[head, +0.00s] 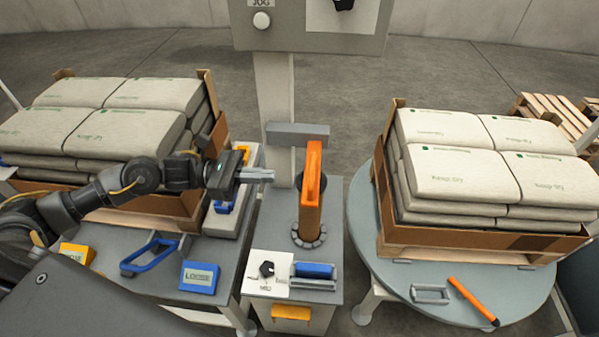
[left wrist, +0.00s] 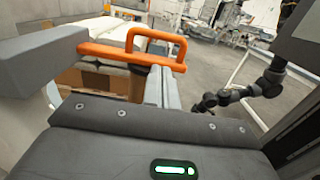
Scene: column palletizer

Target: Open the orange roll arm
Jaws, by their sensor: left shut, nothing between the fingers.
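The orange roll arm (head: 311,195) stands upright on a round base on the grey central pedestal, beside a grey block. In the left wrist view the roll arm (left wrist: 115,53) is a long orange bar with a looped handle on top. My left gripper (head: 270,175) is shut and empty, pointing right, to the left of the roll arm with a small apparent gap. In the left wrist view its fingers (left wrist: 160,88) reach towards the bar; contact cannot be told. A dark jointed arm, probably my right one, shows there, its gripper (left wrist: 203,104) too small to read.
A grey block (head: 297,133) sits behind the roll arm, in front of a post. The pedestal has a knob panel (head: 268,270) and a blue piece (head: 314,270). Stacked sacks stand on both sides, the right ones over a round table (head: 390,280) bearing an orange stick (head: 472,300).

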